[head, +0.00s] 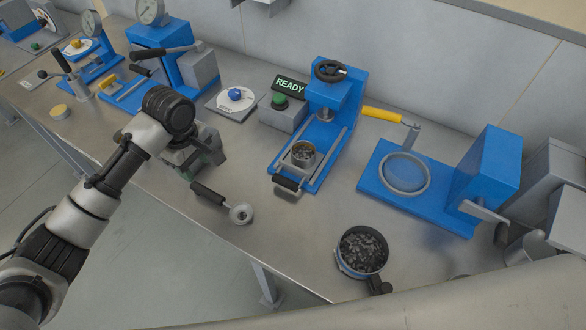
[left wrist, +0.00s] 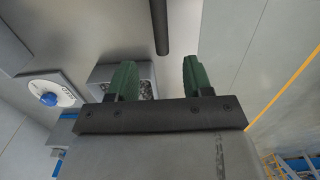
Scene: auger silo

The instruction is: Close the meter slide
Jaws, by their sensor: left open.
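I cannot say for sure which part is the meter slide. My left gripper (left wrist: 158,82) is open, with two green fingers apart, in the left wrist view. A grey box (left wrist: 144,72) with a grainy opening shows beyond and between the fingers; whether they touch it is unclear. In the head view my left arm ends over the bench's middle left, and its wrist partly hides a grey part there. A blue press (head: 352,95) with two rails and a front handle holds a cup of dark pieces (head: 303,154). My right gripper is not in view.
A dial with a blue knob (head: 235,94) lies behind my left gripper. A black-handled scoop (head: 240,213) lies in front. A pan of dark pieces (head: 362,251) stands near the front edge. A blue crank unit (head: 487,170) stands right. Bare bench (head: 285,240) lies between scoop and pan.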

